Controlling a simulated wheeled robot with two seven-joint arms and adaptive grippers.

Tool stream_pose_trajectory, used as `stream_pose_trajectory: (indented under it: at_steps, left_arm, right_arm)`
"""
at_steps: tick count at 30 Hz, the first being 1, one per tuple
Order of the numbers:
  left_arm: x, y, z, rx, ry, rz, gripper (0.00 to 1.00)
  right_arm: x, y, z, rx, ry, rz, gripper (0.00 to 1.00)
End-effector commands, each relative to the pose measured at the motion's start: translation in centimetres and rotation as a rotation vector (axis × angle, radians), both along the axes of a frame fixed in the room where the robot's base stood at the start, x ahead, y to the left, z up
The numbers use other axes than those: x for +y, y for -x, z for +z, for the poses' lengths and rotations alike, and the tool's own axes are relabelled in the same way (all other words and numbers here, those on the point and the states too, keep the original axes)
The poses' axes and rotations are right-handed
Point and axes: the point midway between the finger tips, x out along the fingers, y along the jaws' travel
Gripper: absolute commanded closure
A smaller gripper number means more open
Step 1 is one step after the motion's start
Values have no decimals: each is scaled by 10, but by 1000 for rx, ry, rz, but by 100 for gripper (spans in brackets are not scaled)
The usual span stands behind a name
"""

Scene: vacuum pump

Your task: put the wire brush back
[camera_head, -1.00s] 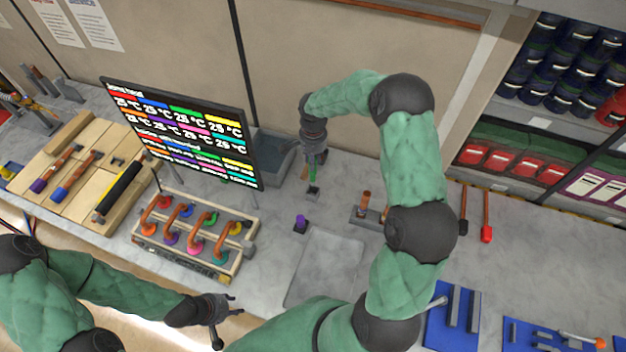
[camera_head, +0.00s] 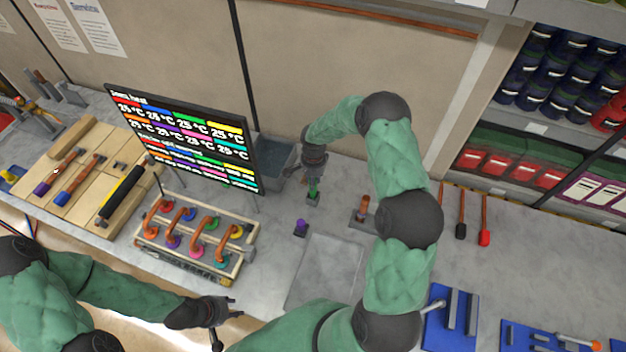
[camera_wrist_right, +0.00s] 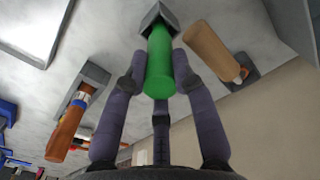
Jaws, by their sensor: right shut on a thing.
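A tool with a green handle (camera_head: 313,188) stands at the back of the workbench; I cannot tell surely that it is the wire brush, as its working end is hidden. My right gripper (camera_head: 313,168) is above it, its fingers closed around the handle. In the right wrist view, the green handle (camera_wrist_right: 159,68) is between the fingers of the right gripper (camera_wrist_right: 158,85), with its far end at a grey square holder (camera_wrist_right: 158,18). Whether it is seated there is unclear. My left gripper (camera_head: 232,309) is open and empty at the front edge of the bench.
A purple piece (camera_head: 300,226) and a copper-coloured handle (camera_head: 362,206) stand nearby. The screen (camera_head: 185,140) and the coloured pipe rack (camera_head: 195,235) are left. A grey tray (camera_head: 325,270) is bare.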

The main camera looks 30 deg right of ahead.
Motion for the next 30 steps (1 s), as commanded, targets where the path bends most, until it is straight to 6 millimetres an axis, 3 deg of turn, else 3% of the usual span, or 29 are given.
stream_pose_trajectory:
  at_steps: [4, 5, 7, 21, 26, 30]
  left_arm:
    - [0, 0, -5, 0, 0, 0, 60]
    - [0, 0, -5, 0, 0, 0, 60]
    - [0, 0, -4, 0, 0, 0, 60]
    - [0, 0, 2, 0, 0, 0, 60]
    - [0, 0, -7, 0, 0, 0, 60]
    - [0, 0, -13, 0, 0, 0, 60]
  right_arm:
    - [0, 0, -4, 0, 0, 0, 100]
    - [0, 0, -4, 1, 0, 0, 70]
    - [0, 0, -3, 1, 0, 0, 50]
    - [0, 0, 2, 0, -1, 0, 49]
    - [-1, -1, 25, -5, 1, -2, 49]
    - [-1, -1, 54, -6, 1, 0, 49]
